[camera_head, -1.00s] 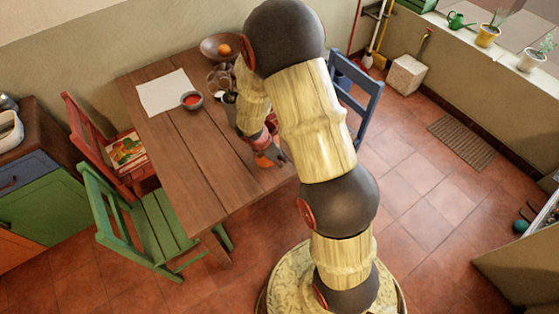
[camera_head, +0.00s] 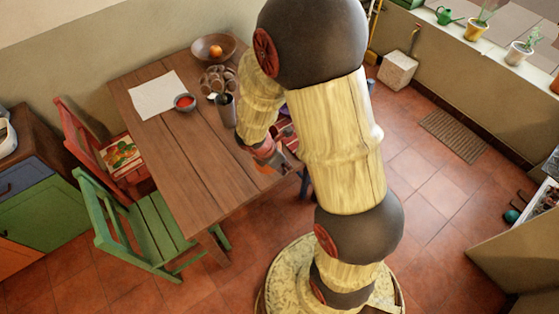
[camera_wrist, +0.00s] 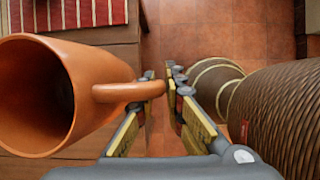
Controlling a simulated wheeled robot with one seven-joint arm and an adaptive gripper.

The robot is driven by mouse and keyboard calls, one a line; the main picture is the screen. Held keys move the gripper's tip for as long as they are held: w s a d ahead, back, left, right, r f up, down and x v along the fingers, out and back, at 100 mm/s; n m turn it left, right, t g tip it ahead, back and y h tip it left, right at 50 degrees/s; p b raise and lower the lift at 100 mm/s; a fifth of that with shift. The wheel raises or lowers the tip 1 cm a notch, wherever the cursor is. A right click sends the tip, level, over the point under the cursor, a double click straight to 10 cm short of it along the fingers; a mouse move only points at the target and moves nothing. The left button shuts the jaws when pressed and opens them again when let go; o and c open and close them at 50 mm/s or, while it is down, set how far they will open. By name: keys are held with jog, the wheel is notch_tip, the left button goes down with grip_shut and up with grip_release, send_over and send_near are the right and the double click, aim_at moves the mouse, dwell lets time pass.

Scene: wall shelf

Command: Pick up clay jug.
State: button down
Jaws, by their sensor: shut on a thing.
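The clay jug is smooth and orange; in the camera_wrist view its body (camera_wrist: 98,90) fills the left side, with its open mouth facing left. Its loop handle reaches right to my gripper (camera_wrist: 163,76). The gripper is shut on that handle, with the handle's end between the fingers. In the camera_head view my gripper (camera_head: 262,152) is small, over the table's right edge. An orange patch (camera_head: 270,166) there may be the jug, but it is too small and covered to tell.
The wooden table (camera_head: 185,150) holds white paper (camera_head: 157,94), a red-filled bowl (camera_head: 184,102), a dark cup (camera_head: 226,110) and a fruit bowl (camera_head: 205,44). Green (camera_head: 150,230) and red (camera_head: 85,135) chairs stand left.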

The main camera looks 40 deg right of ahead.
jog(key=shift+s+a+r+p, duration=0.15)
jog(key=shift+s+r, duration=0.3)
jog(key=shift+s, duration=0.45)
jog(key=shift+s+a+r+p, duration=0.15)
jog(key=shift+s+r, duration=0.25)
jog(key=shift+s, duration=0.45)
jog(key=shift+s+a+r+p, duration=0.15)
jog(key=shift+s+r, duration=0.3)
jog(key=shift+s, duration=0.45)
jog(key=shift+s+a, duration=0.1)
jog(key=c, duration=2.4)
grip_release()
grip_shut()
